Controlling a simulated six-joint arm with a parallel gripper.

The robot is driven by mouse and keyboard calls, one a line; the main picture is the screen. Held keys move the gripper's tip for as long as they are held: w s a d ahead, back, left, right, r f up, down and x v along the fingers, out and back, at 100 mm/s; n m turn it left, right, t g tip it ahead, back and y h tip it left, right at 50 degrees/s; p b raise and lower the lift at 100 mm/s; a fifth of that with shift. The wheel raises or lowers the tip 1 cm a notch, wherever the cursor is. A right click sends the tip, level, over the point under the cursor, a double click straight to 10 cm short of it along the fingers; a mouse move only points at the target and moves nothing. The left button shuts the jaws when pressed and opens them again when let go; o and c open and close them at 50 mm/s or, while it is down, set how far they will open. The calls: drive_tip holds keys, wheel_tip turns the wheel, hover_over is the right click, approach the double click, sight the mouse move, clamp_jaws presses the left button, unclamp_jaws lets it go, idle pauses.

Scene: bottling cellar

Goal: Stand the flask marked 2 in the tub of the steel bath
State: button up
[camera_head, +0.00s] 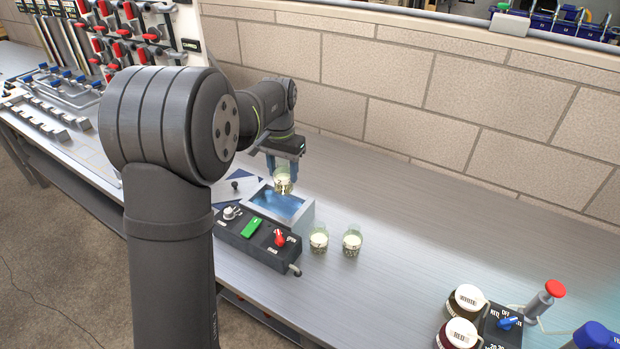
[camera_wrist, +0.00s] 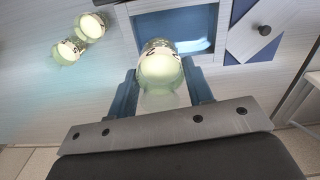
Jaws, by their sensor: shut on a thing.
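My gripper (camera_head: 283,166) is shut on a glass flask (camera_head: 283,182) with pale contents, held upright just above the back edge of the steel bath (camera_head: 304,220). The bath's tub shows blue water inside. In the wrist view the flask (camera_wrist: 160,68) sits between the blue fingers of my gripper (camera_wrist: 163,85), and the bath (camera_wrist: 140,38) lies just beyond it. Two similar flasks stand on the bench right of the bath, one nearer the bath (camera_head: 319,240) and one farther right (camera_head: 352,242). The number on the held flask is too small to read.
A lid with a black knob (camera_head: 235,185) lies left of the tub. Jars (camera_head: 467,300) and a red-topped device (camera_head: 555,289) stand front right. The bench between is clear.

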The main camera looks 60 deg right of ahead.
sight(282, 191)
drive_tip(key=shift+w+a, duration=0.15)
drive_tip(key=shift+w, duration=0.2)
drive_tip(key=shift+f, duration=1.95)
drive_tip(key=shift+f, duration=0.35)
drive_tip(key=shift+f, duration=1.15)
drive_tip(key=shift+f, duration=0.3)
drive_tip(key=shift+f, duration=1.5)
drive_tip(key=shift+f, duration=0.25)
